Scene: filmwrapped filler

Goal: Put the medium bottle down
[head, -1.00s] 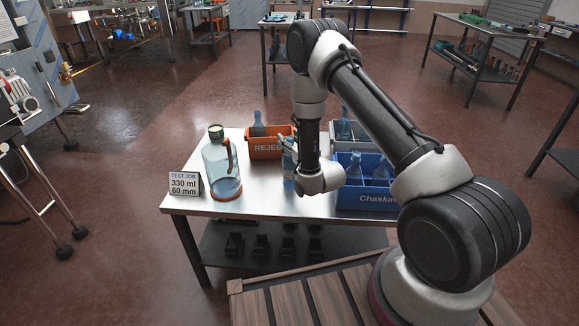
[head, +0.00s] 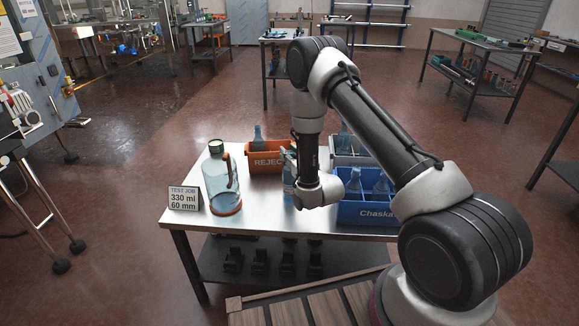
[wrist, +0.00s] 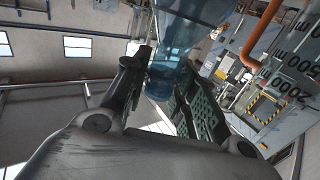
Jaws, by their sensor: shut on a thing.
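My gripper (wrist: 160,95) is shut on a translucent blue bottle (wrist: 185,40), which shows between the two fingers in the wrist view. In the head view the bottle (head: 288,180) is a pale blue strip just left of my wrist, above the front middle of the steel table (head: 265,222). My arm hides most of it and the fingers there. I cannot tell whether its base touches the table. I cannot tell its size against the other bottles.
A large clear jug (head: 219,188) with an orange handle stands left, beside a "330 ml 60 mm" sign (head: 185,198). An orange "REJECT" crate (head: 268,161), a grey crate (head: 352,160) and a blue crate (head: 366,211) hold bottles. Bare tabletop lies between jug and blue crate.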

